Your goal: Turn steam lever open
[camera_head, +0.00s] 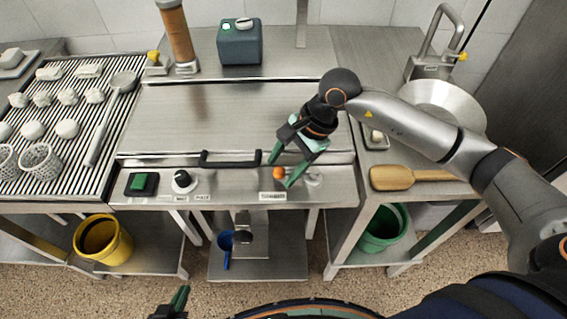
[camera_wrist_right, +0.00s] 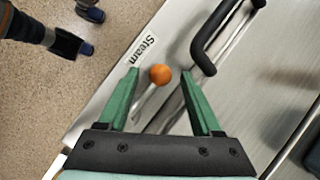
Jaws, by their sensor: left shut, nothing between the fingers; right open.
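The steam lever has an orange ball knob (camera_head: 279,173) on a metal rod, on the front panel above a small label. In the right wrist view the orange knob (camera_wrist_right: 160,74) sits between the fingertips, beside the word Steam (camera_wrist_right: 142,50), with its rod running back toward the palm. My right gripper (camera_head: 281,171) is open, with its green fingers on either side of the knob. Gaps show between the knob and both fingers in the wrist view (camera_wrist_right: 161,76). My left gripper (camera_head: 181,297) is shut and empty at the bottom edge, away from the panel; it is only partly in view.
A black bar handle (camera_head: 230,160) on the griddle lid (camera_head: 215,120) is close left of the right gripper. A round knob (camera_head: 182,178) and green switch (camera_head: 142,184) sit further left on the panel. A wooden paddle (camera_head: 392,178) lies on the right counter.

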